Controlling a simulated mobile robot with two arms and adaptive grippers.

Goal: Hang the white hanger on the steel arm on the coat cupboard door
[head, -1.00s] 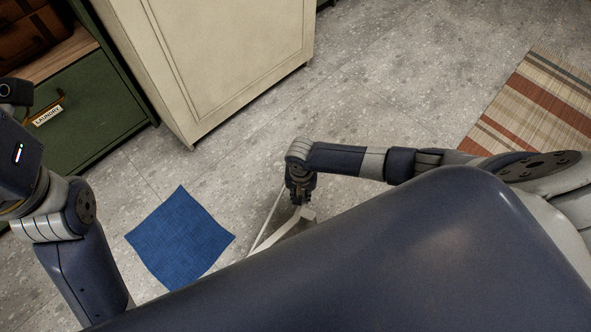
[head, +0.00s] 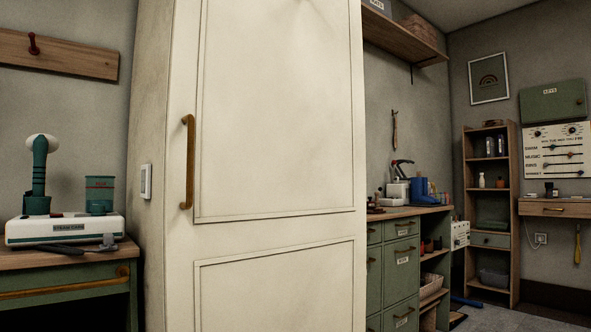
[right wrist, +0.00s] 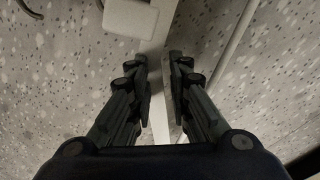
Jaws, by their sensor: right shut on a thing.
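The white hanger (right wrist: 158,98) is in the right wrist view, held between the fingers of my right gripper (right wrist: 160,70). Its flat pale bar runs up between the fingers, a broader pale block (right wrist: 130,17) shows at the top, and a thin bar (right wrist: 236,58) slants off to the right. Its hook cannot be made out. The cream coat cupboard door (head: 275,150) fills the middle of the head view, with a brass handle (head: 188,162) on its left side. A faint shadow lies at the door's top edge; the steel arm is not clearly seen. My left gripper is not in view.
A green bench with a steamer (head: 65,230) stands left of the cupboard, below a peg rail (head: 57,55). Green drawers (head: 402,262) and a wooden shelf unit (head: 490,215) stand to the right. Speckled floor shows below the right gripper.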

